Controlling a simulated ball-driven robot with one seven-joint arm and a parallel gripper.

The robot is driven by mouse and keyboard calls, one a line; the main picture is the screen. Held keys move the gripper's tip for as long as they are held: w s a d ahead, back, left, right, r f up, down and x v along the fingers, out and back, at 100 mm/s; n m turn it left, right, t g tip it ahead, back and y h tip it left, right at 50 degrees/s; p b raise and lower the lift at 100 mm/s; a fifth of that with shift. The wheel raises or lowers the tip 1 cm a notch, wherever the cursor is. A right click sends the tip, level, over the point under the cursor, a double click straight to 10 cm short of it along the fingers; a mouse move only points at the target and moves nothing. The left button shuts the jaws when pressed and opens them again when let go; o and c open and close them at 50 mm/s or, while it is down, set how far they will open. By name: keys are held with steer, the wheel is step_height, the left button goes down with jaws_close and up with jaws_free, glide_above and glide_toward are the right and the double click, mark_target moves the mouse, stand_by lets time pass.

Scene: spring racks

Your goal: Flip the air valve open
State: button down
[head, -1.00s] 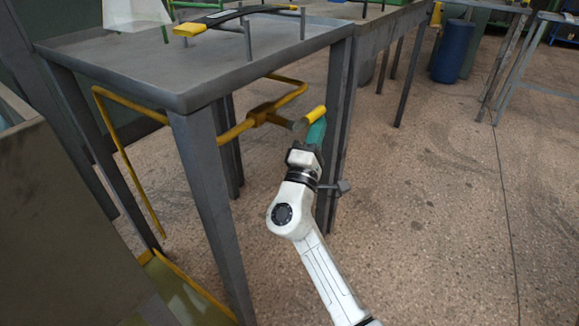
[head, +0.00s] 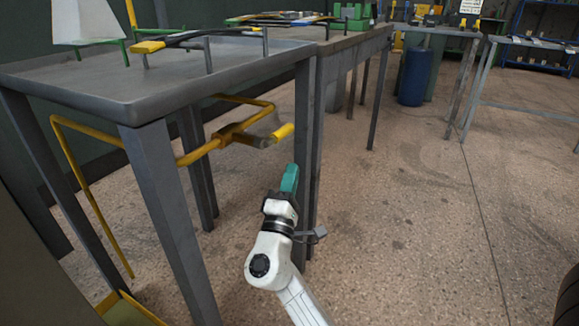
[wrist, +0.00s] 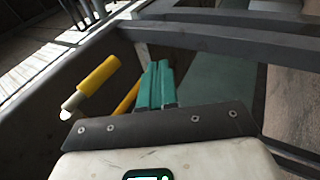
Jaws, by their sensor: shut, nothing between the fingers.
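The air valve (head: 231,133) is on yellow piping under the grey metal table, with a grey lever ending in a yellow grip (head: 284,132) that points right. In the wrist view the yellow grip (wrist: 98,76) with its pale end shows at upper left, and a yellow pipe lies partly behind the fingers. My gripper (head: 291,168) has teal fingers, shut and empty. It is below the yellow grip in the head view, with a gap between them. In the wrist view the closed fingertips (wrist: 158,66) are right of the grip and apart from it.
The grey table (head: 100,95) stands over the piping, and its right legs (head: 303,150) are close by my gripper. A further workbench (head: 345,42) and a blue barrel (head: 413,77) are behind. The speckled floor to the right is open.

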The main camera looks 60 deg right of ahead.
step_height(320, 180, down, 7)
steer(key=s, duration=0.1)
steer(key=shift+s, duration=0.25)
steer(key=shift+a+r, duration=0.1)
stand_by(0.4)
steer(key=s+a+f+m+g+y+p, duration=0.1)
steer(key=s+f+m+g+y, duration=0.3)
steer(key=s, duration=0.3)
steer(key=s+f+m+g+y+p, duration=0.1)
steer(key=s+f+m+g+y, duration=0.1)
steer(key=s+f+m+y, duration=0.4)
steer(key=s+a+f+n+y+p, duration=0.1)
steer(key=s+a+f+n+y, duration=0.4)
steer(key=a, duration=0.6)
steer(key=s+a+f+y+p, duration=0.1)
steer(key=a+f+y, duration=0.1)
steer(key=a+y, duration=0.75)
step_height(320, 180, up, 38)
steer(key=a+h+p, duration=0.1)
steer(key=p, duration=3.7)
steer(key=shift+a+t, duration=0.35)
steer(key=shift+t, duration=0.05)
